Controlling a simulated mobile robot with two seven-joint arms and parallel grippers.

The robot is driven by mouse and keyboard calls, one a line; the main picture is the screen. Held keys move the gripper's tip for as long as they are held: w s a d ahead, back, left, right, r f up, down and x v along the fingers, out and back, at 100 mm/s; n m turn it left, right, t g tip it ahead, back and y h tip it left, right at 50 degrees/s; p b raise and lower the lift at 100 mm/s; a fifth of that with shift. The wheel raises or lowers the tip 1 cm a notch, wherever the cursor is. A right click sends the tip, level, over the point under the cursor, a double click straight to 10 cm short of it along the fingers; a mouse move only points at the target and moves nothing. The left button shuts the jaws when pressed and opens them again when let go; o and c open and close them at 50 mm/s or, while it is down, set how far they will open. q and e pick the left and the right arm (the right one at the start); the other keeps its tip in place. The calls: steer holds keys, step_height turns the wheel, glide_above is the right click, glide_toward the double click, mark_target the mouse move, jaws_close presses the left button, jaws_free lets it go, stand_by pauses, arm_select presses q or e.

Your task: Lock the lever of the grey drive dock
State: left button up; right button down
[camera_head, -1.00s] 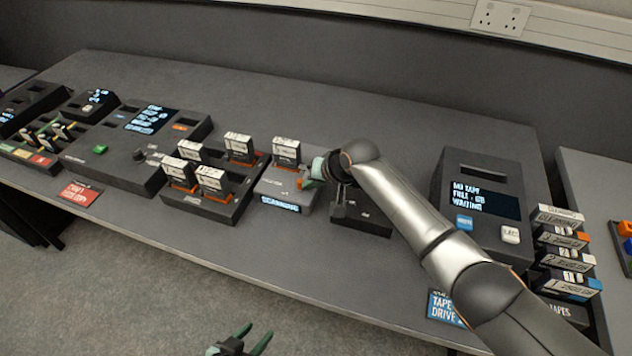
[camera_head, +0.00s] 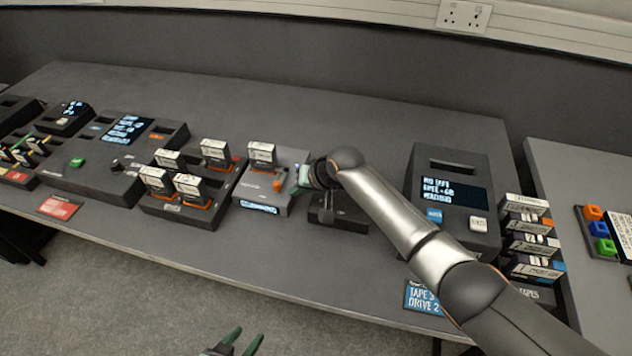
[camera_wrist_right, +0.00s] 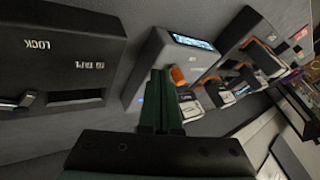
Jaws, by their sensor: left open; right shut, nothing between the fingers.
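The grey drive dock (camera_head: 246,197) stands mid-table with a white-labelled drive (camera_head: 262,155) upright in it and a lit display on its front. Its orange lever (camera_head: 277,186) is at the dock's right side; in the right wrist view the lever (camera_wrist_right: 178,76) shows just beyond the fingertips. I cannot tell whether the lever is locked. My right gripper (camera_head: 298,184) is shut and empty, just right of the lever, with a small gap in the head view. Its green fingers (camera_wrist_right: 160,75) point at the dock in the wrist view. My left gripper (camera_head: 243,343) is open and empty, low before the table.
A black dock (camera_head: 338,214) with a lever sits under my right wrist. A bay of several drives (camera_head: 190,208) adjoins the grey dock on the left. A tape drive unit (camera_head: 448,185) and a tape stack (camera_head: 528,240) stand right. The table's back is clear.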

arm_select(q)
steer(key=shift+s+d+r+p, duration=0.1)
steer(key=shift+d+r+p, duration=0.05)
steer(key=shift+r+p, duration=0.3)
steer(key=shift+s+d+r+p, duration=0.1)
steer(key=shift+r+p, duration=0.1)
steer(key=shift+r, duration=0.35)
arm_select(e)
steer(key=s+v, duration=0.1)
steer(key=v, duration=0.9)
steer(key=shift+s+a, duration=0.35)
steer(key=shift+f, duration=0.1)
